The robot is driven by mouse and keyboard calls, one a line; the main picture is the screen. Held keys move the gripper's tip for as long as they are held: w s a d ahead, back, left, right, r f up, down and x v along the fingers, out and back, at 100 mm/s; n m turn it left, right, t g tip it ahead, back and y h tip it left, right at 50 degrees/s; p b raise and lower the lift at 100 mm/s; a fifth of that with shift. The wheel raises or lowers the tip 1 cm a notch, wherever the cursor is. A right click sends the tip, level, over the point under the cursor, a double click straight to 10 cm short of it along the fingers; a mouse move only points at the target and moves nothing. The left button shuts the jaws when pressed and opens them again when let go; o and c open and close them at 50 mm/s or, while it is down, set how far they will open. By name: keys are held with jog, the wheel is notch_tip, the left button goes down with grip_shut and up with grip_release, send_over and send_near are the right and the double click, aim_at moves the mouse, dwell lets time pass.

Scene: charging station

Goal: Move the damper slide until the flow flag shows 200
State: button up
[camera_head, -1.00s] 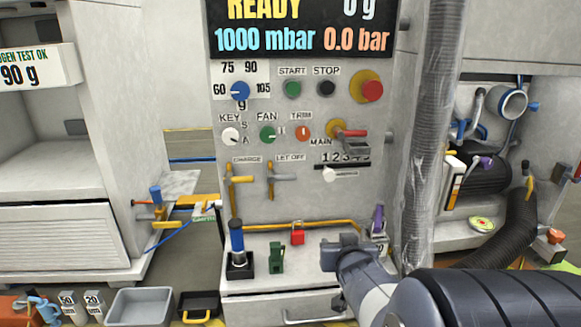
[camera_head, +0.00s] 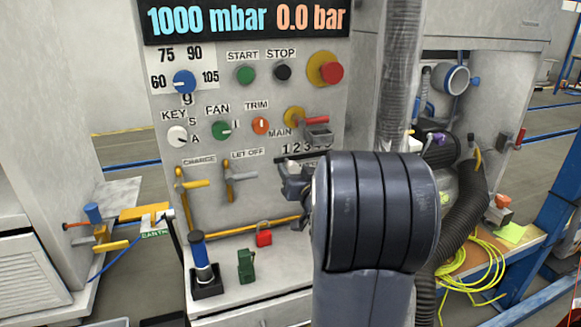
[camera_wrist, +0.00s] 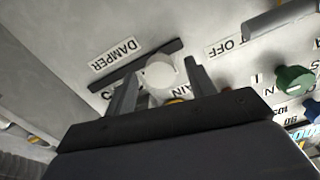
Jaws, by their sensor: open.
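The damper slide's white round knob (camera_wrist: 160,75) shows in the wrist view beside its dark slot (camera_wrist: 133,68) and the DAMPER label (camera_wrist: 118,53), seen turned over. My gripper (camera_wrist: 158,82) is open, with one finger on each side of the knob in the picture. I cannot tell whether either finger touches it. In the head view my gripper (camera_head: 293,180) is at the panel just below the numbered scale (camera_head: 303,146).
The red-handled MAIN valve (camera_head: 312,122) sits just above the scale. The LET OFF handle (camera_head: 232,180) and CHARGE handle (camera_head: 188,186) are to the left. A red padlock (camera_head: 264,236) hangs below. A large hose (camera_head: 400,75) runs up at the right.

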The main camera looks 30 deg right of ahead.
aim_at(294, 170)
jog(key=shift+x, duration=1.75)
jog(key=shift+c, duration=0.4)
grip_shut()
